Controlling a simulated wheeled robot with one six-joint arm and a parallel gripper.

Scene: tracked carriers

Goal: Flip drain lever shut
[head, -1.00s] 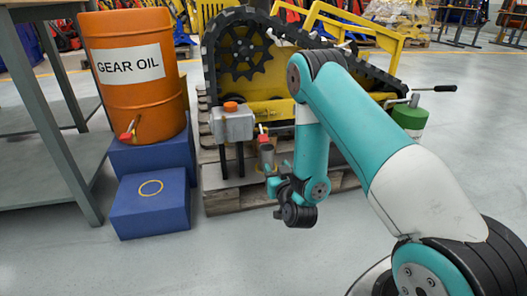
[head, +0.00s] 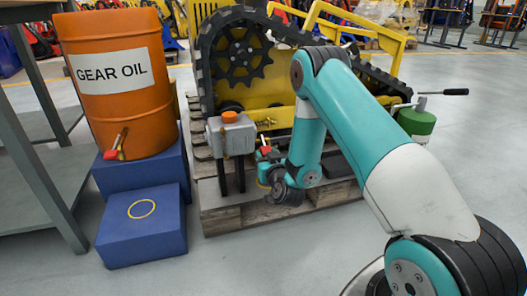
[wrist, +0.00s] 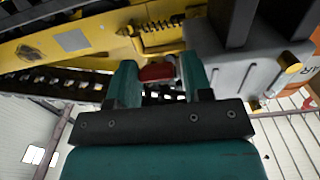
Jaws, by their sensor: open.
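A red lever (head: 265,151) sits beside the grey box (head: 231,135) on the yellow tracked carrier (head: 284,112). In the wrist view the red lever (wrist: 157,72) shows between the two teal fingers of my gripper (wrist: 158,78). The fingers are apart, one on each side of it; I cannot tell whether either touches it. In the head view my gripper (head: 265,163) is at the lever, partly hiding what lies below it. The lever's exact angle and its valve body are hard to make out.
An orange gear oil drum (head: 118,120) with its own red-handled tap (head: 114,150) stands on blue blocks (head: 140,247) at left. The carrier rests on a wooden pallet (head: 222,218). The floor in front is clear.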

